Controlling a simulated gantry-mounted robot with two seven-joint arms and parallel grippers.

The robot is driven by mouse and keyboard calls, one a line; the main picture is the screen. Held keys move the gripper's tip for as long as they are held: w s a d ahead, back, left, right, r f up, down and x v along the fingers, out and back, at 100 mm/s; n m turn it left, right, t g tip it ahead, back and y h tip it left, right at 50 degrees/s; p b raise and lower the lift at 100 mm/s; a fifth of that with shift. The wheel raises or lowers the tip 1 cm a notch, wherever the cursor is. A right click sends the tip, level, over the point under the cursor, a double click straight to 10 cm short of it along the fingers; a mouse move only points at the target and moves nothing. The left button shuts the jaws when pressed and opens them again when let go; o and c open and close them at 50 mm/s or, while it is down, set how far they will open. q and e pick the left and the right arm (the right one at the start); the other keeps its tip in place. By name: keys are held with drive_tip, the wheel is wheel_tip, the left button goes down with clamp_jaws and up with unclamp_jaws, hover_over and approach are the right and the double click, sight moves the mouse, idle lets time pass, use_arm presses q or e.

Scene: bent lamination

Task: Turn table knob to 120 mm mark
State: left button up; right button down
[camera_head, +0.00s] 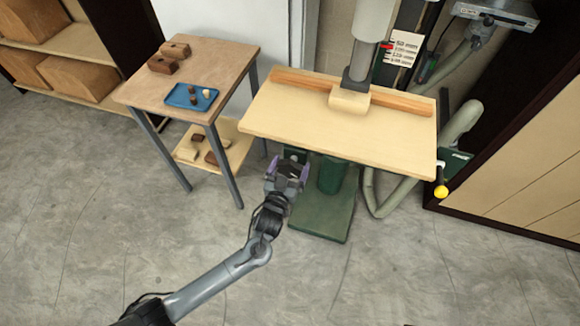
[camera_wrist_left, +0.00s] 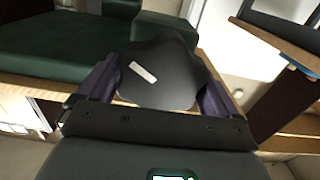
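The drill-press table (camera_head: 340,125) is a wide pale wooden board with a fence at its back. A dark knob with a white mark fills the gap between my left fingers in the left wrist view (camera_wrist_left: 160,75). My left gripper (camera_head: 288,172), with purple fingers, is below the table's front edge; its fingers appear to touch both sides of the knob. The white scale card (camera_head: 403,50) stands behind the table, with several mm lines. A red pointer (camera_head: 386,46) is at its left edge, near the top line; the small print is hard to read. My right gripper is out of view.
A side table (camera_head: 225,58) at left holds brown blocks (camera_head: 168,58) and a blue tray (camera_head: 191,97). A yellow ball handle (camera_head: 441,191) and a grey hose (camera_head: 385,195) are at right. The floor in front is clear.

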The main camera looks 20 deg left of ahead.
use_arm(q)
drive_tip(key=shift+r+p, duration=0.15)
drive_tip(key=shift+p, duration=0.25)
drive_tip(key=shift+c, duration=0.2)
drive_tip(key=shift+m+p, duration=0.3)
drive_tip(key=shift+m, duration=0.4)
drive_tip(key=o, duration=0.7)
drive_tip(key=s+p, duration=0.1)
drive_tip(key=s, duration=0.9)
drive_tip(key=shift+s+d, duration=0.35)
drive_tip(key=shift+s, duration=0.05)
